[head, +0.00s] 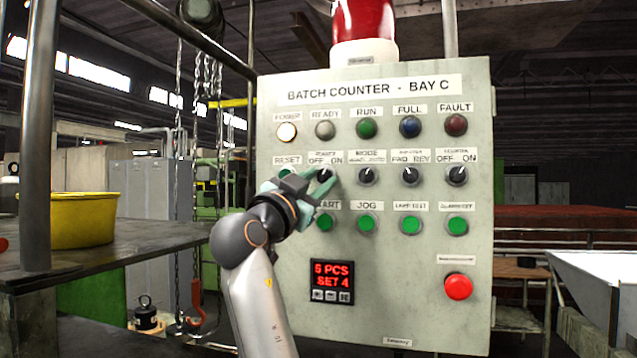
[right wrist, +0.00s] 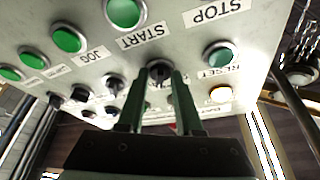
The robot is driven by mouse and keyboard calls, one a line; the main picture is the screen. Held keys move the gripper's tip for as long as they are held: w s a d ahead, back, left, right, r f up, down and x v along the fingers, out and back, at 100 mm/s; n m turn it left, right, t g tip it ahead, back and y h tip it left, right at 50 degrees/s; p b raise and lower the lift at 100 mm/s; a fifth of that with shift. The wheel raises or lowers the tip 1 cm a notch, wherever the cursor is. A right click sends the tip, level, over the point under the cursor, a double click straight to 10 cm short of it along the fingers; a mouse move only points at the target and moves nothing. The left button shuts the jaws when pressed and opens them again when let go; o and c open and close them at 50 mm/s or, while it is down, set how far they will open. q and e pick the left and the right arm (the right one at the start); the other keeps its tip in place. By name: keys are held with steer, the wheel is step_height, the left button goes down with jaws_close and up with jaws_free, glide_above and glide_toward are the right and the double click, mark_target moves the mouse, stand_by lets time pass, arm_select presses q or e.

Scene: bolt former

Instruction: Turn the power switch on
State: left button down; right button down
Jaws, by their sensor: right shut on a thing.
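The power switch (head: 325,173) is a black rotary knob under an "OFF ON" label, in the row below the lamps on the grey BATCH COUNTER panel (head: 400,290). My right gripper (head: 319,181) reaches it from the lower left and is shut on the knob. In the right wrist view the picture is turned over; the two green fingers (right wrist: 160,82) stand on either side of the power switch (right wrist: 159,71). The fingers partly cover the knob, so I cannot tell which way it points. The POWER lamp (head: 287,131) glows white. My left gripper is not in view.
The MODE switch (head: 367,175) is close on the right. Green buttons (head: 325,222) sit just below, and a red button (head: 458,287) lower right. A lit red display (head: 332,282) is beside my arm. A yellow tub (head: 70,220) stands on a table at left.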

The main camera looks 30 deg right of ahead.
steer(key=shift+m+g, duration=0.4)
steer(key=shift+m, duration=0.2)
steer(key=c, duration=0.6)
jaws_free()
steer(key=shift+o, duration=0.2)
steer(key=shift+s+a+f, duration=0.2)
steer(key=shift+a, duration=0.25)
steer(key=b+v, duration=0.3)
steer(key=v, duration=0.8)
steer(key=shift+s, duration=0.15)
steer(key=shift+a+f, duration=0.1)
steer(key=shift+a, duration=0.05)
